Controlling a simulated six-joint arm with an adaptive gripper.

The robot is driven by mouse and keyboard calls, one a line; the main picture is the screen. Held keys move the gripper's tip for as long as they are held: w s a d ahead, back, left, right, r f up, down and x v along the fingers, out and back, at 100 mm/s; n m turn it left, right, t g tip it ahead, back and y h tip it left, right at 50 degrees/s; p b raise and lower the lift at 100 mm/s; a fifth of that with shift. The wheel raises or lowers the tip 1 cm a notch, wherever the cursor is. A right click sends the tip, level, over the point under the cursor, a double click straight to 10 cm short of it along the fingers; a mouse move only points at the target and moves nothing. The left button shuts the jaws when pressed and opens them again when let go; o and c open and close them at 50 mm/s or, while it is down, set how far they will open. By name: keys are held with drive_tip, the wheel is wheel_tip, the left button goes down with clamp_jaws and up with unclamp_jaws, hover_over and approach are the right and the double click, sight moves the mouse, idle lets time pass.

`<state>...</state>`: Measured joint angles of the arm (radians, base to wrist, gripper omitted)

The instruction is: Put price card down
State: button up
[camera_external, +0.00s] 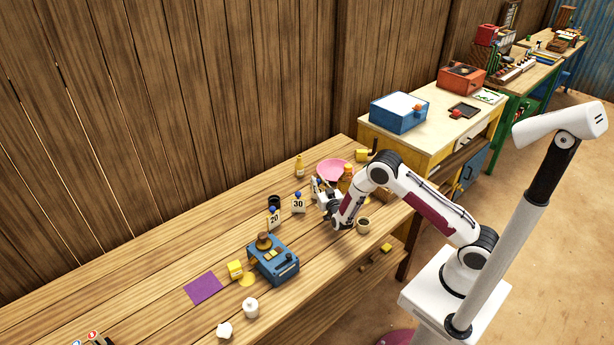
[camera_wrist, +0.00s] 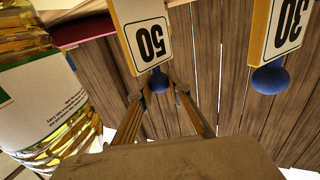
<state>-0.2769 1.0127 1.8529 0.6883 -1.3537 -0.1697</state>
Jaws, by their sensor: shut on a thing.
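The price card marked 50 (camera_wrist: 150,42) is white with a wooden edge and a round blue knob, and it appears upside down in the wrist view. My gripper (camera_wrist: 160,98) is shut on it at the knob. In the external view my gripper (camera_external: 320,196) is low over the wooden table, with the card (camera_external: 314,186) mostly hidden by it. I cannot tell whether the card touches the table. The card marked 30 (camera_external: 298,204) stands just left of my gripper, and also shows in the wrist view (camera_wrist: 287,28). The card marked 20 (camera_external: 273,219) stands further left.
A labelled bottle of yellow liquid (camera_wrist: 38,105) is close beside my gripper. A pink plate (camera_external: 328,168) and a yellow bottle (camera_external: 299,168) are behind it. A cup (camera_external: 363,225) stands in front right. A blue scale (camera_external: 273,262) stands at front left. The table's far left is mostly clear.

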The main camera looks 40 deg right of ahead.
drive_tip(key=shift+f, duration=0.1)
drive_tip(key=o, duration=1)
drive_tip(key=shift+c, duration=0.2)
drive_tip(key=v, duration=1.2)
drive_tip(key=shift+w+r, duration=0.1)
drive_tip(key=shift+r, duration=0.1)
